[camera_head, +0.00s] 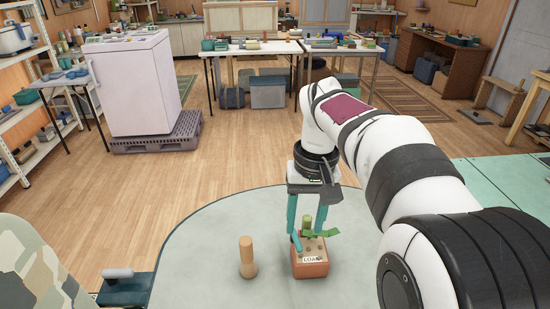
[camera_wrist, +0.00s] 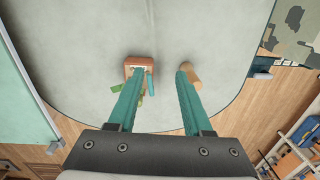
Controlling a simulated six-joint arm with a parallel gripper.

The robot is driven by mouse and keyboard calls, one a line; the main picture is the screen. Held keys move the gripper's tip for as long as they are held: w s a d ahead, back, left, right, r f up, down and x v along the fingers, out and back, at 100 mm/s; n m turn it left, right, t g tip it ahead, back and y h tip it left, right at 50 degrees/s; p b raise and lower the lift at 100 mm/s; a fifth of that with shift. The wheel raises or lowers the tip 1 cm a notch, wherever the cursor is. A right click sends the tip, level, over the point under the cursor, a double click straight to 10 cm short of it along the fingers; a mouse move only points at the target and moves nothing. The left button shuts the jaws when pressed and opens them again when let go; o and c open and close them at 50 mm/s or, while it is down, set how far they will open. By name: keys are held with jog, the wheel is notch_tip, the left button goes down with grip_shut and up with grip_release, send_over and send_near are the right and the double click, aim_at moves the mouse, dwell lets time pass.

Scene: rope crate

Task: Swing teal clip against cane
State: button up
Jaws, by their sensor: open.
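A brick-red block (camera_head: 310,268) with a white label reading something like "LOAD" stands on the round pale table. A small teal piece, likely the teal clip (camera_head: 297,241), sits at its left top edge; it also shows beside the block in the wrist view (camera_wrist: 150,82). A green upright peg and a flat green piece (camera_head: 322,234) are on the block's top. A tan wooden post, possibly the cane (camera_head: 247,257), stands upright left of the block, apart from it; the wrist view shows it at right (camera_wrist: 191,74). My gripper (camera_head: 306,228) is open above the block, its teal fingers apart and empty.
The pale round table (camera_head: 200,260) is clear around the post and block. A dark tool-like object (camera_head: 124,288) lies beyond its left edge. A teal-green surface (camera_head: 510,185) lies to the right. Shelves, a white cabinet and workbenches stand farther back.

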jog(key=n, duration=0.2)
send_near(298, 243)
jog(key=shift+h, duration=0.3)
jog(key=f, duration=0.8)
jog(key=shift+s+a+f, duration=0.15)
jog(key=shift+a+f, duration=0.05)
jog(key=shift+a, duration=0.05)
jog(key=shift+c, duration=0.3)
grip_shut()
